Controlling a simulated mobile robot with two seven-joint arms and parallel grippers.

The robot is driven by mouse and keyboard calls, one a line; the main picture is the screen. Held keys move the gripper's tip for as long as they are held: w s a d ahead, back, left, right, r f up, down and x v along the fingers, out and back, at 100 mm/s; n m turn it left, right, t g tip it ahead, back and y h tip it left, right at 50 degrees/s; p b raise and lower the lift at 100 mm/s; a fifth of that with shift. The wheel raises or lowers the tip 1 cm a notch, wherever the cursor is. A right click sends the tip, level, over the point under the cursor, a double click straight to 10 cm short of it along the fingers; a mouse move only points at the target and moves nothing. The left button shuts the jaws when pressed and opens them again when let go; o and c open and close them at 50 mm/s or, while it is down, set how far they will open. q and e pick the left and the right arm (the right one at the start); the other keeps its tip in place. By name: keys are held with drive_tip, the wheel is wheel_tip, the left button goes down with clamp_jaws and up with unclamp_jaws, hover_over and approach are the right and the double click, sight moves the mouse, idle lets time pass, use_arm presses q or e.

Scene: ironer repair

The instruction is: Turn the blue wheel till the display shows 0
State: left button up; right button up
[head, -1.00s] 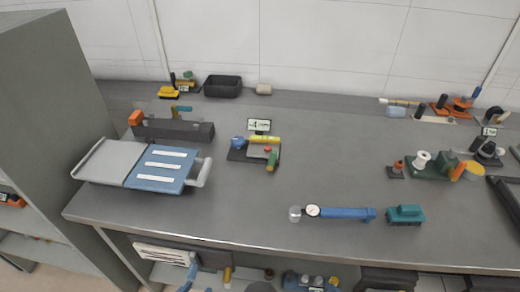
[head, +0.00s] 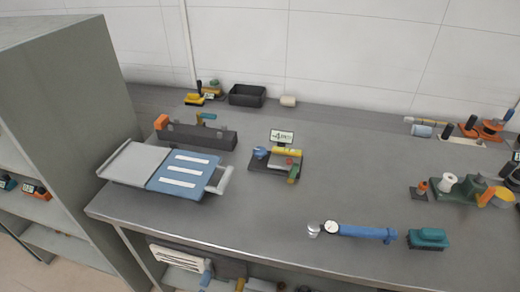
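A small device stands on the grey workbench (head: 330,220), left of the middle. Its display (head: 282,137) sits upright at the back on a dark stand. The display shows dark characters on a pale ground, too small to read surely; they may begin with a minus sign and a 4. The blue wheel (head: 260,152) is at the left of the device's dark base (head: 262,166). A yellow bar, a red knob and a green handle are at its right. Neither of my grippers is in view.
A blue and grey folding board (head: 180,172) lies at the left, near a tall grey cabinet (head: 70,110). A blue tool with a gauge (head: 330,227) and a teal brush-like block (head: 428,238) lie near the front edge. The bench between device and front edge is clear.

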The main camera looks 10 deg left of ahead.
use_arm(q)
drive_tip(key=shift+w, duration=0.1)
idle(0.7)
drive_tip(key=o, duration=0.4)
